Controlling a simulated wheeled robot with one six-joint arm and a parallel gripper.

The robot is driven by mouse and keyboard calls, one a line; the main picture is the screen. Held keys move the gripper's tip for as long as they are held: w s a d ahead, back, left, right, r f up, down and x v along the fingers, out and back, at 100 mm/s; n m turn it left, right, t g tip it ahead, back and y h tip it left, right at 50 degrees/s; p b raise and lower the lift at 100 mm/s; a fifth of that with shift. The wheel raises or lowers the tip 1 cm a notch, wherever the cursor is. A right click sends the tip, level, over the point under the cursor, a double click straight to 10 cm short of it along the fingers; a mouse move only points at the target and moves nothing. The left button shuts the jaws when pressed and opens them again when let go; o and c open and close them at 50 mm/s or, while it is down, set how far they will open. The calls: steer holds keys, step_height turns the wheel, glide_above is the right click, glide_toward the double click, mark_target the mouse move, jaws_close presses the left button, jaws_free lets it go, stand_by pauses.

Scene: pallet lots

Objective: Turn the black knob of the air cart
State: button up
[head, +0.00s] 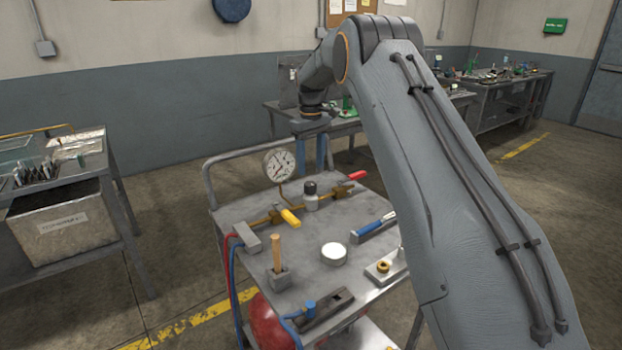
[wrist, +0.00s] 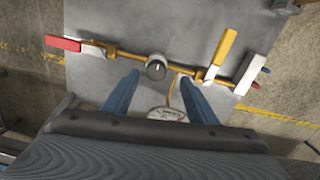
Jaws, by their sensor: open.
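The air cart (head: 240,212) stands in front of me with a brass pipe across its top. The black knob (head: 310,188) sits upright on a silver body in the middle of that pipe. In the wrist view the knob (wrist: 156,68) shows from above with a pale mark on its top. My gripper (wrist: 157,77) is open and empty, with blue fingers to the left and right of the knob in the picture and their tips just short of it. In the head view my gripper (head: 326,168) hangs above the cart's far side, apart from the knob.
A pressure gauge (head: 279,165) rises left of the knob. A yellow lever (head: 290,217) and a red lever (head: 356,176) flank the knob on the pipe. A white-topped round part (head: 334,253) and a wooden-handled tool (head: 276,250) stand nearer me. A bench (head: 95,180) is at left.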

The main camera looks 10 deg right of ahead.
mark_target(310, 183)
steer(key=shift+w, duration=0.55)
steer(key=shift+w+f+p, duration=0.1)
steer(key=shift+f+p, duration=1.25)
steer(key=shift+f, duration=2.5)
steer(key=c, duration=1.1)
steer(key=shift+o, duration=0.2)
